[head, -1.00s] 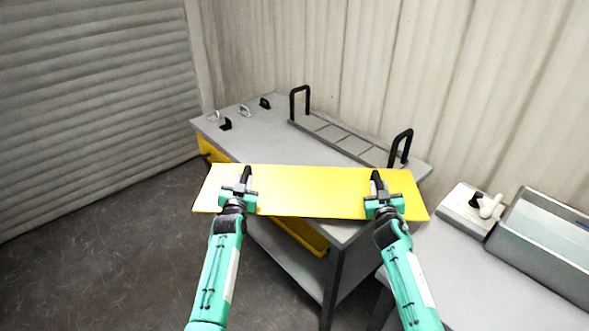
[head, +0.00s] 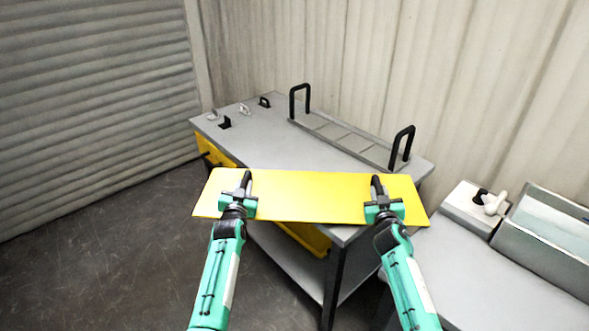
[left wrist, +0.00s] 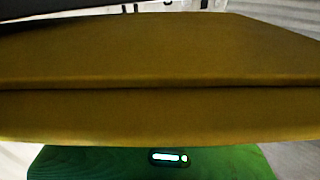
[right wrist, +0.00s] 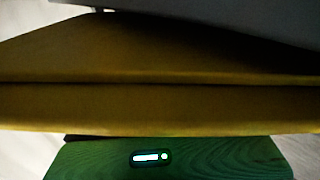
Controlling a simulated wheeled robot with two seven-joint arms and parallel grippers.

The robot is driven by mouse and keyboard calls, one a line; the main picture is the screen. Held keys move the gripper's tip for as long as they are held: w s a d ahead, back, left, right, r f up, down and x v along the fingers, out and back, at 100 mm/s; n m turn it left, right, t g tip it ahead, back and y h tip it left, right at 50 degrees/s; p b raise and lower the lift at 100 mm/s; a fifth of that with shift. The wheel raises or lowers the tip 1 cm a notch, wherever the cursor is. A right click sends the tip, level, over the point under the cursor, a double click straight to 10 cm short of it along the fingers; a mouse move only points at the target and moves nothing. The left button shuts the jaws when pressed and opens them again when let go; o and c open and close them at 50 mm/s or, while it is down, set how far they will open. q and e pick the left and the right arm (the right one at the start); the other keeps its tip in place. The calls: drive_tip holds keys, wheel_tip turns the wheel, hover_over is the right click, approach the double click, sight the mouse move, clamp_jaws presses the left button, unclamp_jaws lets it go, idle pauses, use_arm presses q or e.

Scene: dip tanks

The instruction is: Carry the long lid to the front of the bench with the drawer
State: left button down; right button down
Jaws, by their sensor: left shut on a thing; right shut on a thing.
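The long lid (head: 310,195) is a flat yellow board, held roughly level between my two grippers in the head view. The lid's yellow edge fills much of the left wrist view (left wrist: 160,60) and the right wrist view (right wrist: 150,105). The grey bench (head: 290,145) with the yellow drawer (head: 215,152) stands behind the lid. The lid hides part of the bench's front edge and drawer front.
A grey rack (head: 345,138) with two black handles lies along the bench's back edge. Small hooks and clips (head: 225,123) sit at its left end. At right, another table (head: 470,265) holds a white device (head: 472,207) and a grey tank (head: 545,235). Floor at left is clear.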

use_arm(q)
drive_tip(key=shift+a+f+b, duration=0.1)
drive_tip(key=shift+f+b, duration=0.45)
drive_tip(key=shift+f, duration=0.05)
use_arm(e)
drive_tip(key=shift+d+f, duration=0.15)
drive_tip(key=shift+f, duration=0.5)
use_arm(q)
drive_tip(key=c, duration=1.3)
unclamp_jaws()
use_arm(e)
drive_tip(key=c, duration=1.3)
unclamp_jaws()
use_arm(q)
drive_tip(key=shift+o, duration=0.2)
use_arm(e)
drive_tip(key=shift+o, duration=0.2)
drive_tip(key=shift+s+r, duration=0.1)
use_arm(q)
drive_tip(key=shift+s, duration=0.1)
drive_tip(key=shift+s, duration=0.25)
use_arm(e)
wheel_tip(320, 180, up, 10)
drive_tip(key=shift+f, duration=0.1)
use_arm(q)
drive_tip(key=s, duration=1.1)
drive_tip(key=shift+s, duration=0.15)
